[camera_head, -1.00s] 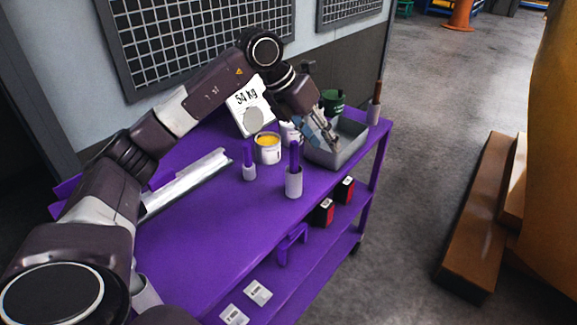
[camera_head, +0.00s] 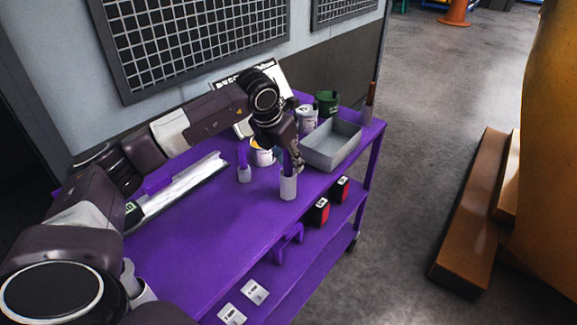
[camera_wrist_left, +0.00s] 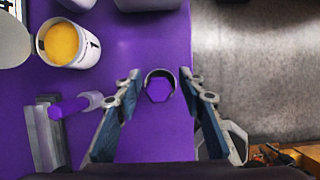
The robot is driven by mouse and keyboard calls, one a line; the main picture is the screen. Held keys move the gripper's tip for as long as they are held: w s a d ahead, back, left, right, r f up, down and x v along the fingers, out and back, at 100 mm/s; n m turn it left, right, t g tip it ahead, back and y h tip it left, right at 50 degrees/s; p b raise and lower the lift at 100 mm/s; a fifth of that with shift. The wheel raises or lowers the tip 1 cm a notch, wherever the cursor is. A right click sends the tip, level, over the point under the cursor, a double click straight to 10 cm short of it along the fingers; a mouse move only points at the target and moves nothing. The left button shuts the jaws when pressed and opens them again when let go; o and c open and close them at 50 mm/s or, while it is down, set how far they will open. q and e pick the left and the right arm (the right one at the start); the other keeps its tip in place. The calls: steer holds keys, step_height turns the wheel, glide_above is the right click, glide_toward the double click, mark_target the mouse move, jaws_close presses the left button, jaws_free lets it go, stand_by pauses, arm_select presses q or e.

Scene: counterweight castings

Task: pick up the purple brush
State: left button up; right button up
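A purple handle, which I take for the purple brush (camera_head: 288,161), stands upright in a white cup (camera_head: 288,187) near the front edge of the purple cart; its lower part is hidden in the cup. In the left wrist view the brush (camera_wrist_left: 160,89) shows end-on inside the cup's round rim. My left gripper (camera_head: 297,165) is over the cup, pointing down. In the left wrist view the gripper (camera_wrist_left: 160,75) is open, its fingers on either side of the cup with nothing gripped. A second purple handle (camera_head: 242,157) stands in a smaller holder to the left. My right gripper is not in view.
The purple cart top (camera_head: 205,235) is clear at front left. A grey tray (camera_head: 333,146) stands behind right of the cup, a can with yellow content (camera_head: 262,157) behind left, and a brown-handled tool (camera_head: 370,98) at the far corner. Red-and-black boxes (camera_head: 318,212) sit on a lower shelf.

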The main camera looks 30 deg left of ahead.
arm_select(q)
steer(key=c, duration=0.4)
jaws_close()
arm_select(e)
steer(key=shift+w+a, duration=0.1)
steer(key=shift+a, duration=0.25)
arm_select(q)
steer(key=shift+r, duration=0.1)
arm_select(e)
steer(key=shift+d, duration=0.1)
arm_select(q)
steer(key=shift+r, duration=0.1)
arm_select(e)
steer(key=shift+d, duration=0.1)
